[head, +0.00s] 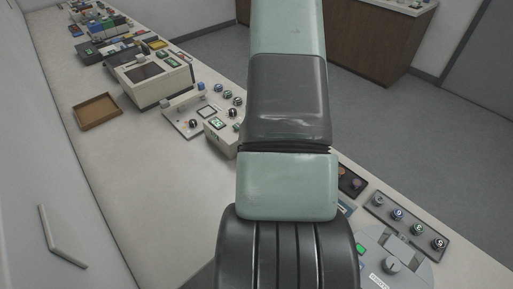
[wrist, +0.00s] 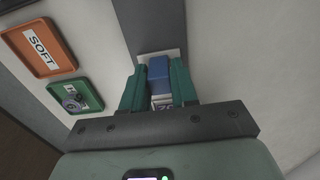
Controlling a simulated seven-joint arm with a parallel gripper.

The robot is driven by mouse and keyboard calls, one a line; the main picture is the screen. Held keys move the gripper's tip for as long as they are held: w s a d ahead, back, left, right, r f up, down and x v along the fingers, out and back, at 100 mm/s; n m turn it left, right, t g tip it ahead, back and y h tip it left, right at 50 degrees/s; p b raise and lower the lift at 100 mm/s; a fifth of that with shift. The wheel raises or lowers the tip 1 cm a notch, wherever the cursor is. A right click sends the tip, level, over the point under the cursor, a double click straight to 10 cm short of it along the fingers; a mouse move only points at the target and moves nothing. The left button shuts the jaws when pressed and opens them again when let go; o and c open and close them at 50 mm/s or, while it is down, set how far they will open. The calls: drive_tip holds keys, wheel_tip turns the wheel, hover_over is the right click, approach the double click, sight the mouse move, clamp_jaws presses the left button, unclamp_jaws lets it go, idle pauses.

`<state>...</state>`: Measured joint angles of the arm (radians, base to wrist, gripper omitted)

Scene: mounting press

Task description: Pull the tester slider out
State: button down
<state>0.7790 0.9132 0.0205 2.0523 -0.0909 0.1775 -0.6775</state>
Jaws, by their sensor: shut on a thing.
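In the wrist view my gripper (wrist: 159,88) has its two green fingers shut on a blue block (wrist: 158,70), which I take to be the tester slider's handle. A pale plate (wrist: 174,53) shows behind the block. A white label with dark print (wrist: 162,102) sits just below it, between the fingers, and is partly hidden. The rest of the tester is hidden by the fingers and the dark gripper bar. In the head view my arm fills the middle and hides the gripper and whatever it holds.
In the head view a long bench carries a wooden tray (head: 97,111), a cream machine (head: 153,79) and a panel with knobs (head: 205,112). A grey unit with a dial (head: 392,265) is at lower right. The wrist view shows an orange SOFT tray (wrist: 42,48) and a green tray (wrist: 73,98).

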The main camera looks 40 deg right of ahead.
drive_tip(key=s, duration=0.6)
drive_tip(key=shift+s, duration=0.3)
drive_tip(key=c, duration=1)
unclamp_jaws()
drive_tip(key=shift+o, duration=0.2)
drive_tip(key=shift+w, duration=0.1)
drive_tip(key=shift+r, duration=0.1)
drive_tip(key=shift+r, duration=0.35)
wheel_tip(320, 180, up, 10)
